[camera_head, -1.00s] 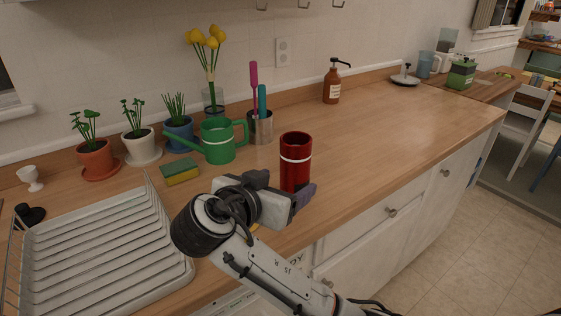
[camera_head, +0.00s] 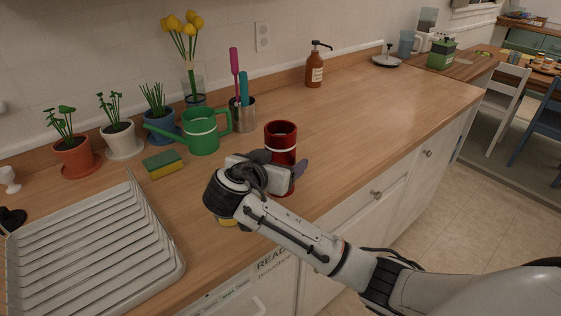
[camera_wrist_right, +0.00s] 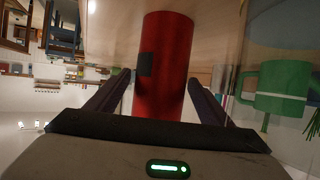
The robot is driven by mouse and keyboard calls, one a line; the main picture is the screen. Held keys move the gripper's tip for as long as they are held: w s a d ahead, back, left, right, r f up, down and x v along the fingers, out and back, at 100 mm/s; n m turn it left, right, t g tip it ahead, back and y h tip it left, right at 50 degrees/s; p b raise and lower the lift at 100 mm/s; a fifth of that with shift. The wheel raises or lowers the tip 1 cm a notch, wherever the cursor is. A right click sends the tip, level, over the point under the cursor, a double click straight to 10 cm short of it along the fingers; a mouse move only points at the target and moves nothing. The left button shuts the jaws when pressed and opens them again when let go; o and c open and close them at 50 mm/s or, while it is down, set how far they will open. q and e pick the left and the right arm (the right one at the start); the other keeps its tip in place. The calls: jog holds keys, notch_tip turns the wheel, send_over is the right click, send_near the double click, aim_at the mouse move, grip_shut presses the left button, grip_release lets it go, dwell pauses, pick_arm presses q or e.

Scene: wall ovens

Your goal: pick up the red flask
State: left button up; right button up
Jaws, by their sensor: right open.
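In the right wrist view the flask (camera_wrist_right: 165,62) fills the middle, between the two dark fingers of the open gripper (camera_wrist_right: 160,95). My left gripper is not in view.
A green watering can (camera_head: 203,132), a metal cup with utensils (camera_head: 243,115) and a sponge (camera_head: 163,164) stand behind and left of the flask. A white dish rack (camera_head: 95,240) lies at left. The counter (camera_head: 370,105) to the right is clear.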

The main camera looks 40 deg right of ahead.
jog(key=c, duration=1.3)
jog(key=shift+r, duration=0.1)
jog(key=shift+c, duration=1.2)
jog(key=shift+r, duration=0.1)
